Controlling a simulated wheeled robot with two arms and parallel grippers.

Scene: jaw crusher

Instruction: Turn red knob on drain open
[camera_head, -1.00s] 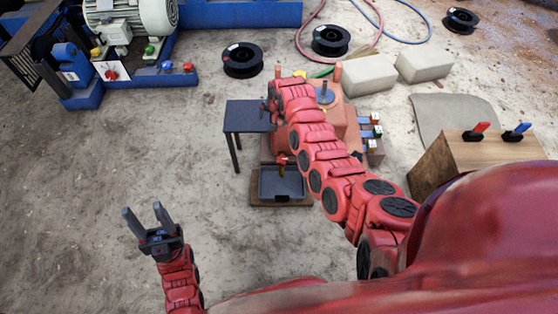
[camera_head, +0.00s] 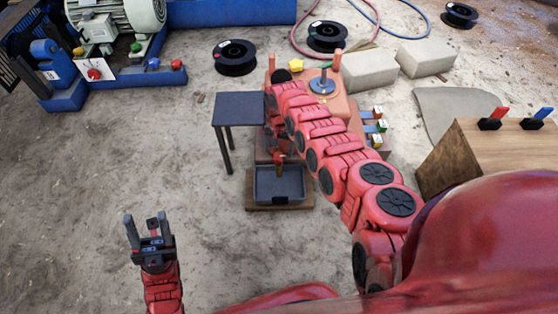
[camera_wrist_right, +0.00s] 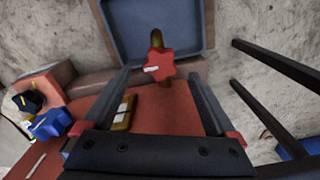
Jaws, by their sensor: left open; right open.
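The red knob (camera_wrist_right: 160,64) is star-shaped with a small white mark and sits on a brass drain tap (camera_wrist_right: 156,38). In the head view the knob (camera_head: 279,157) shows small above the grey drain tray (camera_head: 262,197). My right gripper (camera_wrist_right: 159,77) is open, with the knob in line between its fingertips; I cannot tell whether they touch it. In the head view my right arm hides this gripper. My left gripper (camera_head: 146,218) is open and empty over bare floor at the lower left.
A small dark table (camera_head: 238,108) stands left of the red machine (camera_head: 344,101). A blue knob (camera_wrist_right: 50,124) is at the left of the wrist view. A wooden box (camera_head: 487,150) with red and blue handles is at the right.

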